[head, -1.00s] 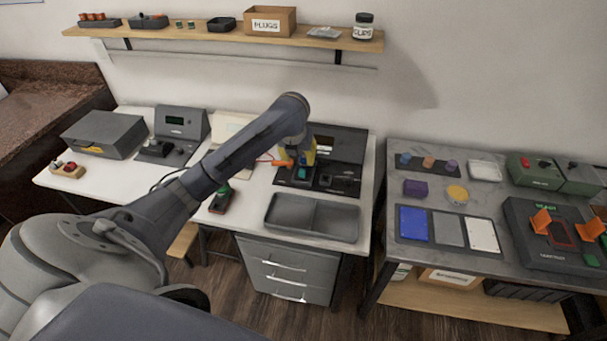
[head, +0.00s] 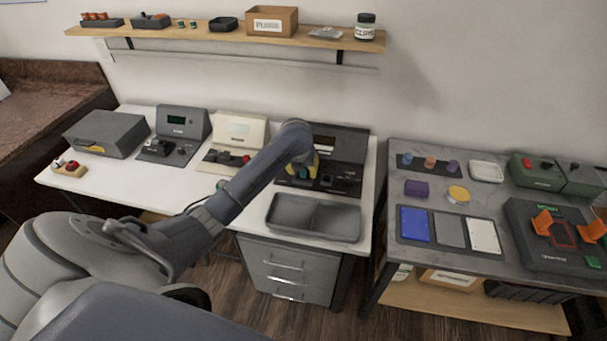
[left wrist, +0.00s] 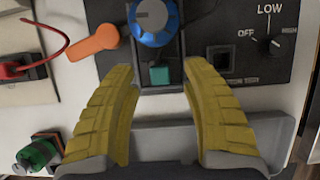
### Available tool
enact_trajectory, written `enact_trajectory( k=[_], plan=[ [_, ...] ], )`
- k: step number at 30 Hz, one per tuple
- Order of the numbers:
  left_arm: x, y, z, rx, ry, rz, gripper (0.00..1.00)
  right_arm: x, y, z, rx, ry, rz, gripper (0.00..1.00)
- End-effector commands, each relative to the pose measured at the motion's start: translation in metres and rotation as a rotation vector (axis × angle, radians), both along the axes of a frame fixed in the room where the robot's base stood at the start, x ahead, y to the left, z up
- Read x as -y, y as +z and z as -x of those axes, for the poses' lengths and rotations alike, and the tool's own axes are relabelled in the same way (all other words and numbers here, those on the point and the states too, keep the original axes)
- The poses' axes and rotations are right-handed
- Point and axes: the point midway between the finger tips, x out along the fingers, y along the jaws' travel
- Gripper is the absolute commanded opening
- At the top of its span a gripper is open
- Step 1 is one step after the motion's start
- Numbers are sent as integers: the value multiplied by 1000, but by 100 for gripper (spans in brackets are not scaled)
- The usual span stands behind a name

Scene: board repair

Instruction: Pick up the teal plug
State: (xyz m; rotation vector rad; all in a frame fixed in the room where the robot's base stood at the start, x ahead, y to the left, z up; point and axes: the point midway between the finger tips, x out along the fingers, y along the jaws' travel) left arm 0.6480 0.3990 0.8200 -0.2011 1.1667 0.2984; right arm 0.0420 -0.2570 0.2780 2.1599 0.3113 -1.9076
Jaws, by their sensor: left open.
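A small teal block (left wrist: 160,75), which looks like the teal plug, sits in a dark slot below a blue dial (left wrist: 152,20) in the left wrist view. My left gripper (left wrist: 160,82) is open, its two yellow fingers on either side of the lower part of this slot. The teal block lies between the fingertips, and I see no finger closed on it. In the head view my left gripper (head: 312,166) is over the dark bench unit (head: 343,172), and my arm hides much of that spot. My right gripper is not in view.
A black switch panel (left wrist: 240,68) is on the right. A green-and-red part (left wrist: 38,155) lies at lower left. A second table (head: 389,178) stands right.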

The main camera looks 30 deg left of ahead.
Motion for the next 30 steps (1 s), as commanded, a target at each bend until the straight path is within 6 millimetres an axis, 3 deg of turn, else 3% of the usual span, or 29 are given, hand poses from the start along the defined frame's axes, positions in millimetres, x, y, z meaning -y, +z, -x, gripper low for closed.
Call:
enact_trajectory(
  k=[6, 15, 27, 30],
  plan=[
    [-2, -15, -5, -1, -1, -1, 47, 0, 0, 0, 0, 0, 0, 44],
    [-2, -17, -6, 0, -1, -1, 48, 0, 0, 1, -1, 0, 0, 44],
    [-3, -16, -6, 0, -1, -1, 2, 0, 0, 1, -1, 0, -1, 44],
    [-3, -16, -6, 0, -1, -1, 0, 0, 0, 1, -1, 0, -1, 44]
  ],
)
